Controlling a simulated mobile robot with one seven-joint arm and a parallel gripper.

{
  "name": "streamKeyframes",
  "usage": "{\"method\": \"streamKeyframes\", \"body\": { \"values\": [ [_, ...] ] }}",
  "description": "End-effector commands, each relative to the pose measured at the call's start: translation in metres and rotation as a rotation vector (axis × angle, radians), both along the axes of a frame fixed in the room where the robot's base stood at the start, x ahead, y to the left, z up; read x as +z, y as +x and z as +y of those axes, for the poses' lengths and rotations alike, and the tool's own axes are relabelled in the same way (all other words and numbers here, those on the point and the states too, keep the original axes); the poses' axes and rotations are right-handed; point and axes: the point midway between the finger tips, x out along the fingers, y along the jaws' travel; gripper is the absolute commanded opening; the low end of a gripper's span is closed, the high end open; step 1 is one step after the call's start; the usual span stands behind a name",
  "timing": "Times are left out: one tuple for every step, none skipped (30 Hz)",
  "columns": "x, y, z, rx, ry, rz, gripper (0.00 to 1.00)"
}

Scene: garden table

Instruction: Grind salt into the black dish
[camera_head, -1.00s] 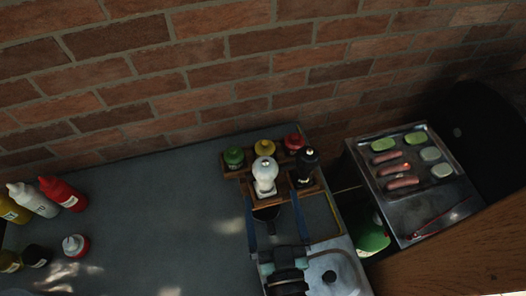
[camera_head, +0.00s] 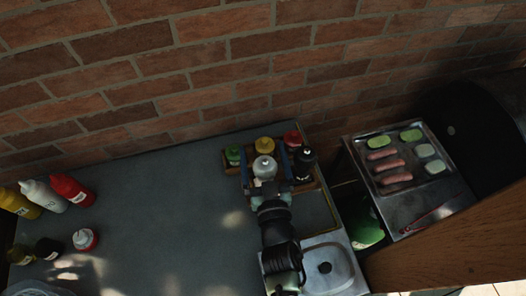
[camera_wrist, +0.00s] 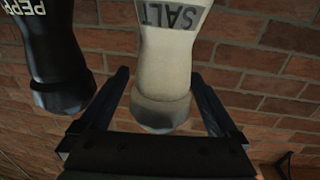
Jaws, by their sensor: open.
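The white salt mill (camera_head: 264,168) stands in the wooden rack at the back of the table. It is large in the wrist view (camera_wrist: 172,60), where its SALT label appears upside down. My gripper (camera_head: 265,163) is open, with one finger on each side of the salt mill; the wrist view shows the fingers (camera_wrist: 160,85) apart around it. I cannot tell whether either finger touches it. The black pepper mill (camera_head: 304,163) stands just right of the salt mill, and left of it in the wrist view (camera_wrist: 55,60). I cannot make out the black dish; my arm covers the table in front of the rack.
Bottles with green (camera_head: 233,154), yellow (camera_head: 264,144) and red (camera_head: 292,139) tops stand behind the mills. Sauce bottles (camera_head: 45,195) and small jars stand at the left. A grill tray (camera_head: 405,170) with sausages lies at the right. The table's middle (camera_head: 160,210) is clear.

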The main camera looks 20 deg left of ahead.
Motion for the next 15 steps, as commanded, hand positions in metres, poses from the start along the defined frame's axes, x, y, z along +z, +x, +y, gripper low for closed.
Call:
{"method": "streamKeyframes", "body": {
  "values": [
    [-0.0001,0.0,0.0,0.0,0.0,0.0,0.97],
    [-0.0001,-0.0001,0.0,0.0,0.0,0.0,0.97],
    [0.0,-0.0001,0.0,0.0,0.0,0.0,0.97],
    [0.0,-0.0001,0.0,0.0,0.0,0.0,0.93],
    [0.0,-0.0001,0.0,0.0,0.0,0.0,0.88],
    [0.0,-0.0002,-0.0001,0.0,0.0,0.0,0.81],
    [0.0,-0.0002,-0.0001,0.0,0.0,0.0,0.75],
    [0.0001,-0.0002,-0.0001,0.0,0.0,0.0,0.7],
    [0.0001,-0.0002,-0.0001,0.0,0.0,0.0,0.63],
    [0.0001,-0.0002,-0.0001,0.0,0.0,0.0,0.57],
    [0.0001,-0.0002,0.0,0.0,0.0,0.0,0.52],
    [0.0001,-0.0002,0.0,0.0,0.0,0.0,0.45],
    [0.0001,-0.0003,-0.0001,0.0,0.0,0.0,0.39],
    [0.0001,-0.0003,-0.0001,0.0,0.0,0.0,0.34],
    [0.0001,-0.0003,-0.0001,0.0,0.0,0.0,0.27]
  ]
}}
